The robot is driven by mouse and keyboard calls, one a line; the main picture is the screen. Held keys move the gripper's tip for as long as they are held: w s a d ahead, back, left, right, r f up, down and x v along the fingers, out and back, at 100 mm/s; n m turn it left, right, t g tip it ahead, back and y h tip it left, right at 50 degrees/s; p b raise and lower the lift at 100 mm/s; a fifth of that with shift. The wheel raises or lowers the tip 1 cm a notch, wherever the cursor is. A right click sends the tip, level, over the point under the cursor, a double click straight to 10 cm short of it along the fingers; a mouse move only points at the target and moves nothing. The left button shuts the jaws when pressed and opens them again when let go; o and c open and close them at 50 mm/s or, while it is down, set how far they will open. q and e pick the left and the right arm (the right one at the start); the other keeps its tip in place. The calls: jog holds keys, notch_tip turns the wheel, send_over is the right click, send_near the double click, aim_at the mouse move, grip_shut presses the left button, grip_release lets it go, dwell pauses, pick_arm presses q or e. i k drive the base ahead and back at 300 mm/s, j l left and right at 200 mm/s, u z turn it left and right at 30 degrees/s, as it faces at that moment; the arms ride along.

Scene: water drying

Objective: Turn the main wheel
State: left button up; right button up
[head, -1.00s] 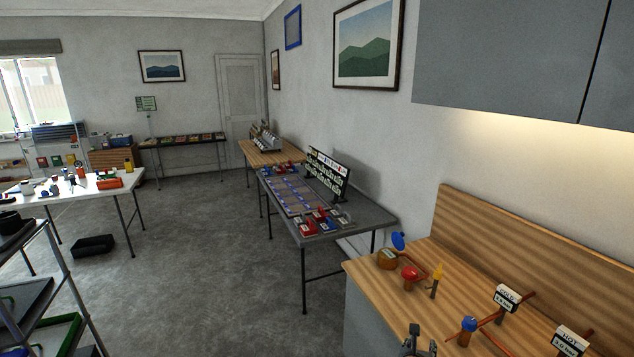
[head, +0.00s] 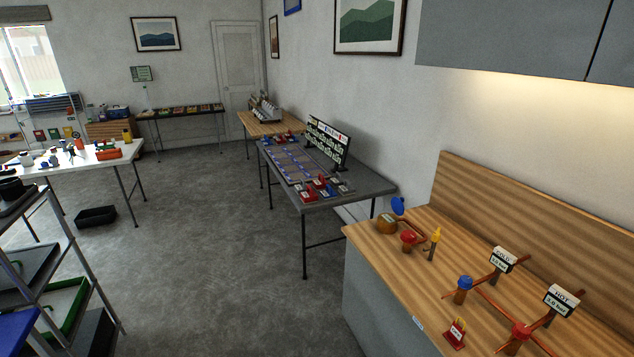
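Pipework with several valves stands on the wooden counter (head: 405,275) at the right. A blue round wheel (head: 397,205) stands tilted above a round brass-coloured body (head: 387,224) at the counter's far end. A red knob (head: 408,237) sits on a copper fitting beside it. A blue knob (head: 465,283) is on the pipe near the COLD sign (head: 502,260), and a red knob (head: 521,332) is near the HOT sign (head: 560,300). I cannot tell from labels which is the main wheel. Neither of my grippers is in view.
A small yellow-topped post (head: 435,239) stands by the far fittings. A red tagged item (head: 455,332) lies near the counter's front edge. A grey table (head: 375,186) stands beyond the counter, and a shelf rack (head: 70,235) is at the left. The floor (head: 215,250) between is clear.

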aim_at(407, 236)
jog(key=i+j+z, duration=0.15)
jog(key=i+z, duration=0.25)
jog(key=i+j+z, duration=0.35)
jog(key=i+l, duration=0.05)
